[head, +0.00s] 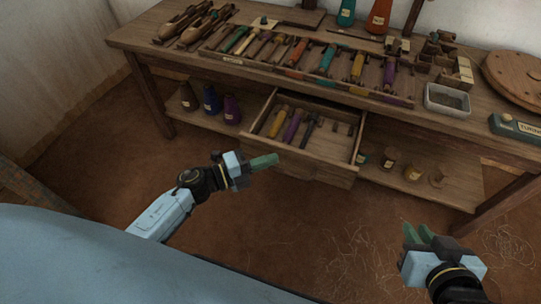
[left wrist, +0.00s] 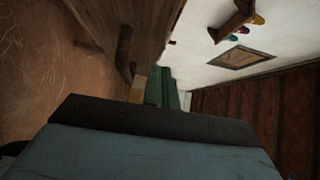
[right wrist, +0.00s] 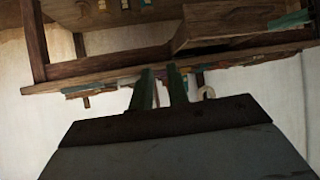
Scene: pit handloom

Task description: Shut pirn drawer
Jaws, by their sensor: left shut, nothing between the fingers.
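The pirn drawer (head: 335,174) is pulled out from under the wooden bench, with its open top showing. Several pirns, yellow, purple and dark, lie in its left part, and small dividers show on its right. My left gripper (head: 266,161) is shut and empty, just in front of the drawer's left front corner; I cannot tell whether it touches. In the left wrist view its green fingers (left wrist: 165,90) are together, close to brown wood. My right gripper (head: 417,233) is open and empty, low at the right, well apart from the drawer. Its two fingers (right wrist: 162,88) stand apart in the right wrist view.
The bench top (head: 130,38) carries shuttles, a long tray of coloured pirns (head: 327,60), a grey bin (head: 447,100) and a round wooden disc (head: 520,75). Cones and spools stand on the lower shelf (head: 185,118) either side of the drawer. The floor in front is clear apart from loose fibres.

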